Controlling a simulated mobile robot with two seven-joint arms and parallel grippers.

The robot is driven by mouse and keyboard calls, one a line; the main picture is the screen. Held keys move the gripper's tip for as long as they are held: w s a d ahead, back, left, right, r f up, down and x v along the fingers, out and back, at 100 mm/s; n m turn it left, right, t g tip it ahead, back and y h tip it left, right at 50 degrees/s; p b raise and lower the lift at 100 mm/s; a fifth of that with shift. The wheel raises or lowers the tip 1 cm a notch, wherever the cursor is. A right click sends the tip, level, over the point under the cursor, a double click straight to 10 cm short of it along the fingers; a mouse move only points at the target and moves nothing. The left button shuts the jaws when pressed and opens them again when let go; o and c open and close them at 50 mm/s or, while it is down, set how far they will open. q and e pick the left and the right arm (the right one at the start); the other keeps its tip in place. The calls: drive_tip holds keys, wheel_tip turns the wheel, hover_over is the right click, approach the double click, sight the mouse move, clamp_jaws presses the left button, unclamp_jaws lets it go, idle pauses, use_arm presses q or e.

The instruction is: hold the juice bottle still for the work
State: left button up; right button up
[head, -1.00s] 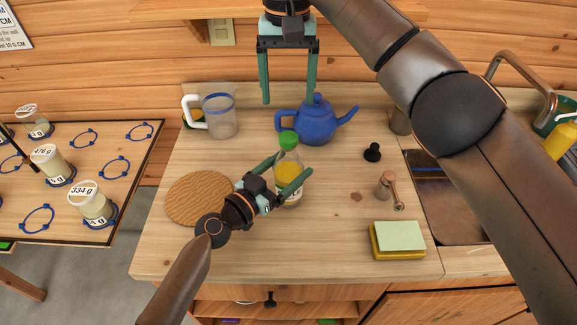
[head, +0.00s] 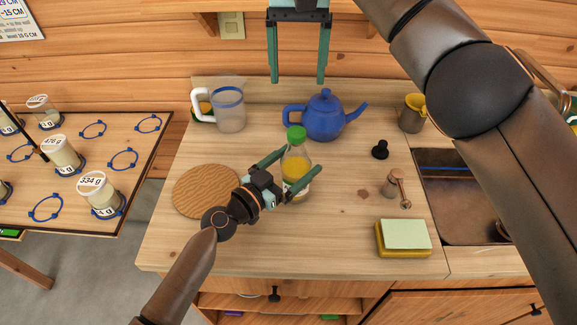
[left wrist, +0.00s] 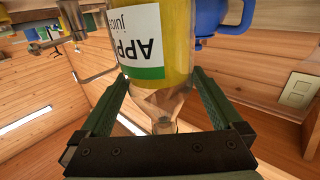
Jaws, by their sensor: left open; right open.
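The juice bottle (head: 296,168) has a green cap, yellow juice and a pale label, and stands upright on the wooden counter. My left gripper (head: 302,160) is open, with its fingers on either side of the bottle. In the left wrist view the bottle (left wrist: 178,42) appears upside down between the spread fingers (left wrist: 160,74), its "APPLE JUICE" label partly cut off; whether a finger touches it I cannot tell. My right gripper (head: 298,81) is open and empty, hanging above the back of the counter, behind and above the bottle.
A blue teapot (head: 325,117) stands close behind the bottle, with a clear pitcher (head: 229,108) to its left. A round wooden board (head: 205,190) lies left of my left gripper. A sponge (head: 403,236), small grinder (head: 392,184) and black stopper (head: 380,150) are to the right.

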use_arm(q)
drive_tip(key=v, duration=1.2)
